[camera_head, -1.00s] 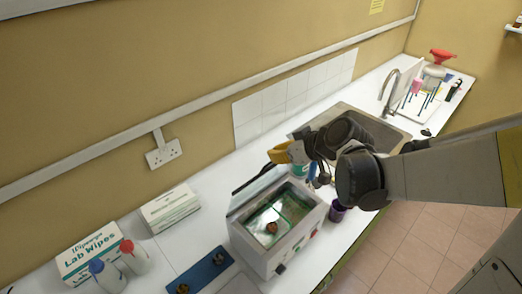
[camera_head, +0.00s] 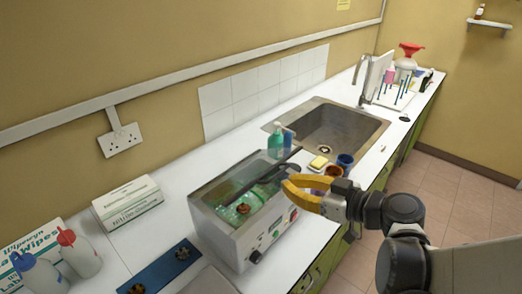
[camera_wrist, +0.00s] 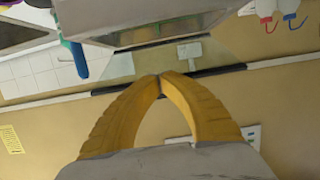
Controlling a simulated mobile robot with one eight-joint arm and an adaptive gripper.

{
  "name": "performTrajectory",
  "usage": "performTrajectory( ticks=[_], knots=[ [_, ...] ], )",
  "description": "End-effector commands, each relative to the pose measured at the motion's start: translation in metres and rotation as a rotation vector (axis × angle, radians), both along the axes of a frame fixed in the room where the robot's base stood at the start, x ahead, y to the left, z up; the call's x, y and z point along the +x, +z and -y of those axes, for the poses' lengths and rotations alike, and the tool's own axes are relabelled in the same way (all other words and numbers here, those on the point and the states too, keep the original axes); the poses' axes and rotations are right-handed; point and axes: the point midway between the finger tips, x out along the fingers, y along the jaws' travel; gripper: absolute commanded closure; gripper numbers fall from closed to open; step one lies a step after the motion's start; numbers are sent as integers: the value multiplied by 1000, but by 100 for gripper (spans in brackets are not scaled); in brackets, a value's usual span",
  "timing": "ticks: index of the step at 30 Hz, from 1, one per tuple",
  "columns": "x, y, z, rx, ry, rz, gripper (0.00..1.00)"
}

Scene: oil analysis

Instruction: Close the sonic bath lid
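The sonic bath (camera_head: 270,232) is a grey box on the white counter, with greenish contents visible inside. Its clear lid has a dark handle strip (camera_head: 268,180), which crosses over the opening in the head view. The lid looks raised and tilted over the bath; its exact angle is unclear. My gripper (camera_head: 287,184) has yellow fingers, tips together, at the right end of the strip. In the wrist view, the fingertips (camera_wrist: 158,76) overlap the glass lid (camera_wrist: 120,66) near its dark edge, and nothing shows between them. I cannot tell whether they touch it.
A green bottle (camera_head: 276,143), a yellow sponge (camera_head: 318,163) and small cups (camera_head: 345,161) stand behind my gripper, near the sink (camera_head: 345,128).

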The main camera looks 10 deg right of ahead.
Motion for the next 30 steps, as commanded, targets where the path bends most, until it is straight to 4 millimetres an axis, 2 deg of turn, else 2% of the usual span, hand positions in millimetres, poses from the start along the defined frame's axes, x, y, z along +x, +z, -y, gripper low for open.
performTrajectory(
  ticks=[1,4,30],
  knots=[
    [-1,-18,1,0,-1,0,100],
    [-3,-30,2,0,0,0,100],
    [-4,-29,2,0,1,-2,100]
  ],
)
